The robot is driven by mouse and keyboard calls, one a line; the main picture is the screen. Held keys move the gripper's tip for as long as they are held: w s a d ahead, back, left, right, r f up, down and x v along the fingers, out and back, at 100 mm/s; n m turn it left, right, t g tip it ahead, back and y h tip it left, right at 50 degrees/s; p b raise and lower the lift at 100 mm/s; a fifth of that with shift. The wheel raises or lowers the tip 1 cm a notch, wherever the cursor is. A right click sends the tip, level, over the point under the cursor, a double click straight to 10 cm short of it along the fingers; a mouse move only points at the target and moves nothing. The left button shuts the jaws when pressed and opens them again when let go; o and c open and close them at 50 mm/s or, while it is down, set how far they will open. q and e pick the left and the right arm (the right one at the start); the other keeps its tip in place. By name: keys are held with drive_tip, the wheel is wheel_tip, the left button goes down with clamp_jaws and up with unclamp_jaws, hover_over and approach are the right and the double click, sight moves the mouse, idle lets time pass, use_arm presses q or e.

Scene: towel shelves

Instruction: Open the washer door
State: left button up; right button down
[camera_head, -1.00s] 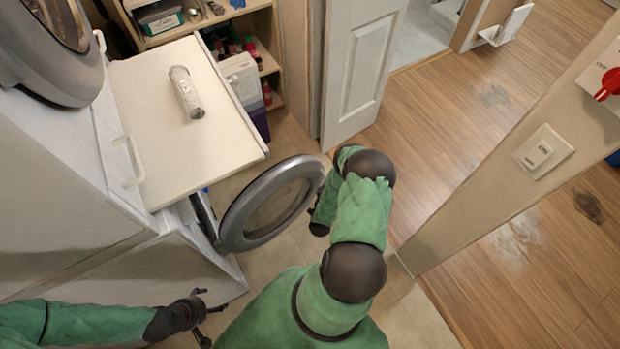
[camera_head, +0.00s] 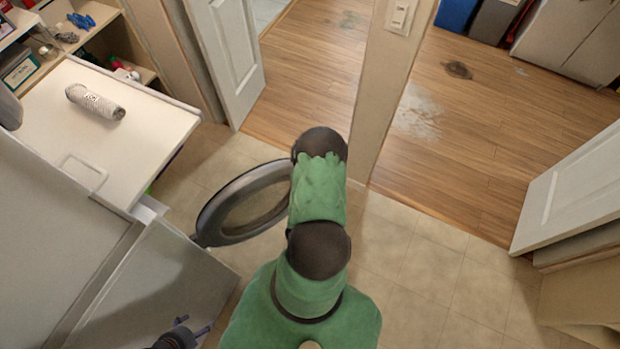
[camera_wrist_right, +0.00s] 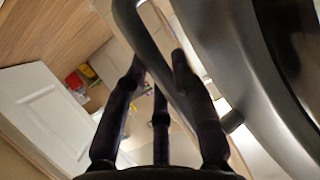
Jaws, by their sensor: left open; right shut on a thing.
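The washer door (camera_head: 212,214) is a dark grey ring with a see-through middle. In the head view it stands swung out from the grey-white washer front (camera_head: 165,290), joined near its lower left end. My right arm reaches to the door's far right edge and hides its own gripper there. In the right wrist view, my right gripper (camera_wrist_right: 158,75) is shut on a dark curved bar at the door's edge; the door (camera_wrist_right: 225,50) fills the right side. My left gripper (camera_head: 194,327) is open and empty at the bottom edge, in front of the washer.
A white panel (camera_head: 150,150) carrying a rolled grey item (camera_head: 95,101) stands at the left. A wall post (camera_head: 375,90) rises just beyond my right arm. A white door (camera_head: 570,190) stands at the right. The tiled floor (camera_head: 420,270) between is clear.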

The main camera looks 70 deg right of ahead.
drive_tip(key=shift+s+a, duration=0.45)
drive_tip(key=shift+s, duration=0.1)
drive_tip(key=c, duration=1.3)
unclamp_jaws()
drive_tip(key=shift+o, duration=0.2)
drive_tip(key=shift+a, duration=0.2)
drive_tip(key=v, duration=1.1)
drive_tip(key=shift+a+r, duration=0.2)
drive_tip(key=shift+a, duration=0.1)
drive_tip(key=shift+w, duration=0.1)
